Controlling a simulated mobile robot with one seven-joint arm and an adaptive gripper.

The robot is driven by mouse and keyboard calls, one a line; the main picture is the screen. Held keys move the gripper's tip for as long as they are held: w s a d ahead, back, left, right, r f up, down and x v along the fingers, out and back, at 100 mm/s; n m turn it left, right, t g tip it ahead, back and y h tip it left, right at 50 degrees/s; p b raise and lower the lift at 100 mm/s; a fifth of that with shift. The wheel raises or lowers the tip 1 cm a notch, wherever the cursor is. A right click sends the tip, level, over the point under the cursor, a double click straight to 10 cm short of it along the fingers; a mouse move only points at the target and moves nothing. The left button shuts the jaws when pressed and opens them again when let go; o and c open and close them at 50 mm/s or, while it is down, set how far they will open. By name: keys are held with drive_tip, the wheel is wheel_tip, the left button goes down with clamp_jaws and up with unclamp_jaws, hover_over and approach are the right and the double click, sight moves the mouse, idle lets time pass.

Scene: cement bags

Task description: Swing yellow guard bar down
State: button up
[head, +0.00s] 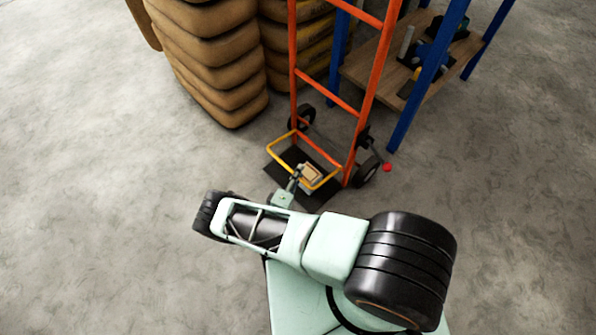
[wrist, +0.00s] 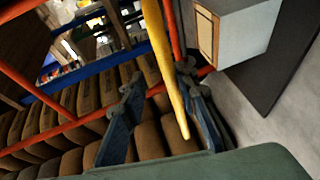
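The yellow guard bar (head: 281,164) is a thin loop at the foot of the orange hand truck (head: 327,95), around the box and above the dark toe plate in the head view. Its exact tilt is hard to judge. In the wrist view a length of the yellow bar (wrist: 166,66) runs down between my two dark fingers. My gripper (wrist: 160,98) is open, with gaps between the bar and the fingers; contact is not visible. In the head view my gripper (head: 294,184) is small and partly hidden by my wrist, at the bar's near side.
A small box (head: 309,174) sits on the toe plate (head: 284,176), close beside the fingers. Stacked cement bags (head: 215,60) stand behind left. A blue-framed shelf (head: 425,85) with tools stands behind right. A red knob (head: 387,167) is by the right wheel. The surrounding concrete floor is clear.

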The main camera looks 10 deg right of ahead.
wheel_tip(320, 180, up, 10)
idle(0.6)
drive_tip(key=shift+f, duration=0.1)
